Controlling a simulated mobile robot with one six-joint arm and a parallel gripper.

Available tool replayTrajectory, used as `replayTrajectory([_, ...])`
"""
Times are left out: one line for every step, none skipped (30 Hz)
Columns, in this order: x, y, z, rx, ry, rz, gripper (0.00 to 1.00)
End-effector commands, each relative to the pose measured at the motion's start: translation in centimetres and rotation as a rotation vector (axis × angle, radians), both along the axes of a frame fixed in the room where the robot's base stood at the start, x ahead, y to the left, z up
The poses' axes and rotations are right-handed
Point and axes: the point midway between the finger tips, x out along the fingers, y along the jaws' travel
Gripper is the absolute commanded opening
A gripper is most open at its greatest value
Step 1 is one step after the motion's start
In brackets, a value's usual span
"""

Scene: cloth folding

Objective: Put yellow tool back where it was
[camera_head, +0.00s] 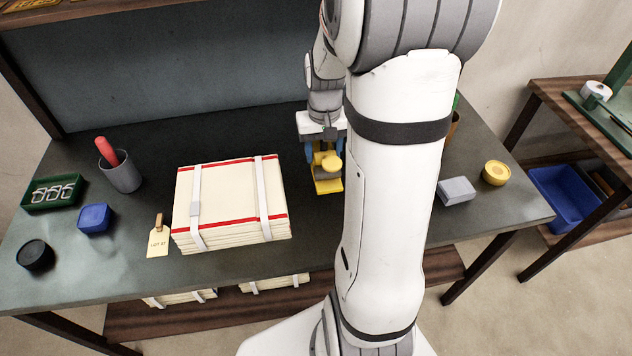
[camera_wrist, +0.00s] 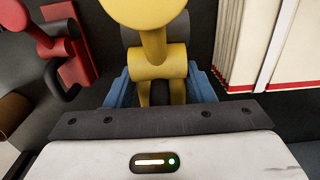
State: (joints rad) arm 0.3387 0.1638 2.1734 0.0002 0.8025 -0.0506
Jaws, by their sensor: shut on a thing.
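The yellow tool (camera_head: 328,170) has a rounded knob on top and a flat yellow base. My gripper (camera_head: 325,150) is shut on it, just right of the strapped cloth stack on the dark table. In the wrist view the yellow tool (camera_wrist: 155,60) stands between the blue fingers of my gripper (camera_wrist: 158,88). I cannot tell whether its base touches the table. My arm hides part of the table to the right of it.
The strapped cloth stack (camera_head: 232,200) is close on the left. A red tool (camera_wrist: 58,45) is close on the other side. A grey block (camera_head: 456,191) and yellow round tin (camera_head: 496,173) lie right of my arm. A grey cup (camera_head: 122,172) stands at the left.

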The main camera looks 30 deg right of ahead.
Motion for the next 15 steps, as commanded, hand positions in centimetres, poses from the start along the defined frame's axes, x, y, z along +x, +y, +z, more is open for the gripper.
replayTrajectory([0.0, 0.1, -0.7, 0.001, 0.004, 0.002, 0.00])
replayTrajectory([0.0, 0.1, -1.3, 0.001, 0.004, 0.002, 0.00])
replayTrajectory([-0.1, 0.1, -2.0, 0.002, 0.006, 0.003, 0.00])
replayTrajectory([0.0, 0.1, -2.5, 0.001, 0.005, 0.003, 0.00])
replayTrajectory([0.0, 0.1, -3.1, 0.001, 0.005, 0.004, 0.00])
replayTrajectory([0.0, 0.1, -3.7, 0.001, 0.004, 0.004, 0.00])
replayTrajectory([0.0, 0.2, -4.1, 0.001, 0.004, 0.004, 0.00])
replayTrajectory([0.0, 0.2, -4.5, 0.001, 0.003, 0.004, 0.00])
replayTrajectory([0.0, 0.2, -4.9, 0.001, 0.004, 0.004, 0.00])
replayTrajectory([0.0, 0.2, -5.2, 0.001, 0.003, 0.005, 0.00])
replayTrajectory([0.0, 0.2, -5.3, 0.000, 0.001, 0.005, 0.00])
replayTrajectory([0.0, 0.2, -5.5, 0.000, 0.001, 0.005, 0.00])
replayTrajectory([0.0, 0.2, -5.7, 0.000, 0.001, 0.005, 0.00])
replayTrajectory([0.0, 0.2, -6.0, 0.001, 0.002, 0.005, 0.00])
replayTrajectory([0.0, 0.2, -6.5, 0.001, 0.003, 0.005, 0.00])
